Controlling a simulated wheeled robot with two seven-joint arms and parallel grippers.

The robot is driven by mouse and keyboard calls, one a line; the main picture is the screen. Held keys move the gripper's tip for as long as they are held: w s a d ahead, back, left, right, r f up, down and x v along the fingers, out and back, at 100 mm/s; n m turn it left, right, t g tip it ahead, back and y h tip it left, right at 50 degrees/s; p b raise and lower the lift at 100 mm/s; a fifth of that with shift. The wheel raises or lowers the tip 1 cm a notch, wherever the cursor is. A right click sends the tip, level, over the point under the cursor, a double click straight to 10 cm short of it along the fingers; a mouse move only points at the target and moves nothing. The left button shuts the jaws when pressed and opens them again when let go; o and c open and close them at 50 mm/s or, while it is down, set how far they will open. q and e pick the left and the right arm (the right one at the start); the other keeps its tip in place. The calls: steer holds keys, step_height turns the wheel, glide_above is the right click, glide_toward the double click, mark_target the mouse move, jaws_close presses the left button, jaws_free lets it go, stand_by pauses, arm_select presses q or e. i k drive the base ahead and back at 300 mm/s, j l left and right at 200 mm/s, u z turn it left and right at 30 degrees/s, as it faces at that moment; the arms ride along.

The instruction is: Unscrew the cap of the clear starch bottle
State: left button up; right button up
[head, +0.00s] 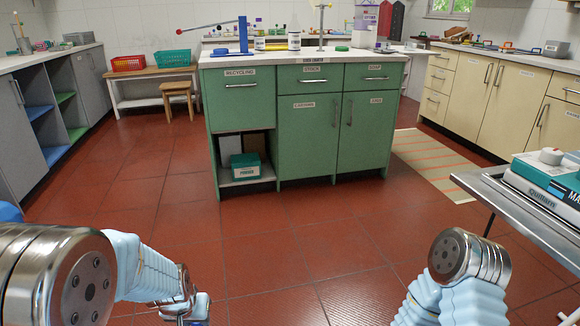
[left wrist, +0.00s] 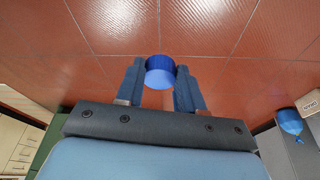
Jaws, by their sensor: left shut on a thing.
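My left gripper (head: 186,304) is low at the bottom of the head view, over the floor. In the left wrist view its two fingers (left wrist: 161,86) are shut on a round blue cap (left wrist: 160,72). A pale reddish patch shows just below the cap between the fingers; I cannot tell whether it is a clear bottle or the floor. The clear starch bottle cannot be made out for sure.
The green island (head: 232,115) stands ahead across open red tiled floor (head: 270,235). A metal cart (head: 478,186) with stacked boxes is at the right edge. Grey cabinets line the left and cream cabinets (head: 480,85) the right. A low wooden bench (head: 150,72) holds red and green baskets.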

mark_target(295, 33)
steer(key=i+l+z, duration=0.1)
steer(key=i+z, duration=0.25)
steer(key=i, duration=0.15)
steer(key=i+z, duration=0.4)
steer(key=i, duration=0.15)
steer(key=i+j, duration=1.25)
steer(key=i, duration=0.25)
steer(key=i+j, duration=0.65)
steer(key=i, duration=0.1)
